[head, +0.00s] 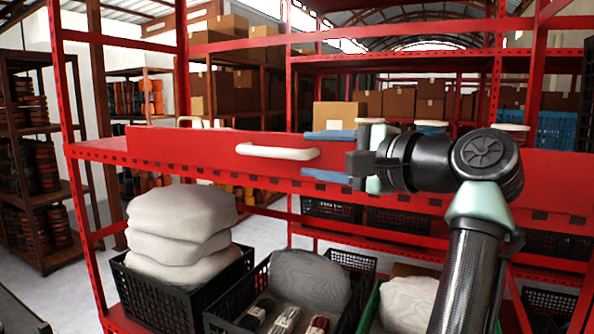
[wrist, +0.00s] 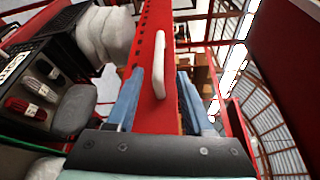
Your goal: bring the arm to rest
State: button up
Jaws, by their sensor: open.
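My gripper (head: 310,155) is open at the middle of the head view, in front of the red shelf, with its blue fingers pointing left. It holds nothing. In the wrist view my gripper (wrist: 160,80) shows its two blue fingers spread apart, with the red panel seen between them. I cannot tell the exact gap between fingers and handle. My arm reaches up from the lower right.
Below the panel stand black crates; one holds stacked pale sacks (head: 178,225), another a grey sack (head: 308,283) and several small packages. Another pale sack (head: 408,304) lies near my arm. Red shelf posts (head: 68,150) frame the area. Open floor shows at left.

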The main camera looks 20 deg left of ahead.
jog(key=shift+s+d+r, duration=0.1)
jog(key=shift+s+d, duration=0.15)
jog(key=shift+d, duration=0.2)
jog(key=d+f+n+t+h+b, duration=0.3)
jog(key=d+f+t+h+b, duration=0.3)
jog(key=d+t, duration=0.35)
jog(key=s+d+r+n+t+h+b, duration=0.2)
jog(key=s+d+t+h, duration=0.1)
jog(key=s, duration=0.8)
jog(key=s+d+r+n+t+h+b, duration=0.1)
jog(key=s+d+r+n+t+h, duration=0.1)
jog(key=s+t+h, duration=0.4)
jog(key=s+r+t, duration=0.1)
jog(key=s, duration=0.3)
jog(key=shift+s+d+n+b, duration=0.3)
jog(key=shift+s+d+b, duration=0.05)
jog(key=shift+d+b, duration=0.05)
